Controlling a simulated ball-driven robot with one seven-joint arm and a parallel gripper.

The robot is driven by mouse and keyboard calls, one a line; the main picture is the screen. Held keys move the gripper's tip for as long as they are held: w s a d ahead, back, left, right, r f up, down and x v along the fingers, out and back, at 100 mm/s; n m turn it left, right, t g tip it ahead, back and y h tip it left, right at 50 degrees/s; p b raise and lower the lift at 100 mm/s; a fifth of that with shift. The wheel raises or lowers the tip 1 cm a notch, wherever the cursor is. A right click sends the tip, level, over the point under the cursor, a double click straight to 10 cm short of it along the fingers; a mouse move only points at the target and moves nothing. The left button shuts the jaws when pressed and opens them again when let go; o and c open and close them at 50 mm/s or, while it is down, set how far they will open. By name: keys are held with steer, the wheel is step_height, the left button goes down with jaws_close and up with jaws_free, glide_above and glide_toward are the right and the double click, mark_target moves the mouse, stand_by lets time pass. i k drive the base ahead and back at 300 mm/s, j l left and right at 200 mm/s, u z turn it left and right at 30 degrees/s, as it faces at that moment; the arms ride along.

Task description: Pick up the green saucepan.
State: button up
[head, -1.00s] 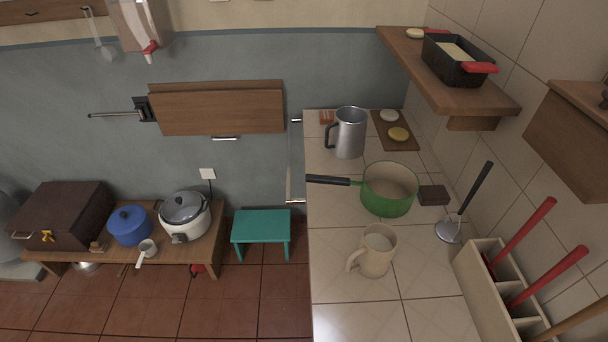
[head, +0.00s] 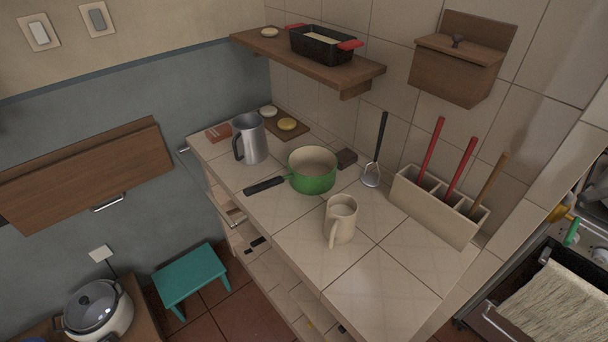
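The green saucepan (head: 313,181) stands upright on the tiled counter (head: 385,285). Its inside is cream-coloured and looks empty. Its black handle (head: 265,185) points left, towards the counter's left edge. My gripper is not in view.
A metal mug (head: 250,140) stands behind left of the saucepan, and a cream mug (head: 341,219) stands in front right. A ladle (head: 373,165), a utensil holder (head: 432,205) and a shelf (head: 350,78) are near the wall.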

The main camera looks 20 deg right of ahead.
mark_target(313, 168)
steer(key=i+j+z, duration=0.1)
steer(key=z, duration=0.5)
steer(key=k+j, duration=0.1)
steer(key=j, duration=1.25)
steer(key=k+j+u, duration=0.2)
steer(key=i+l, duration=0.1)
steer(key=i, duration=0.45)
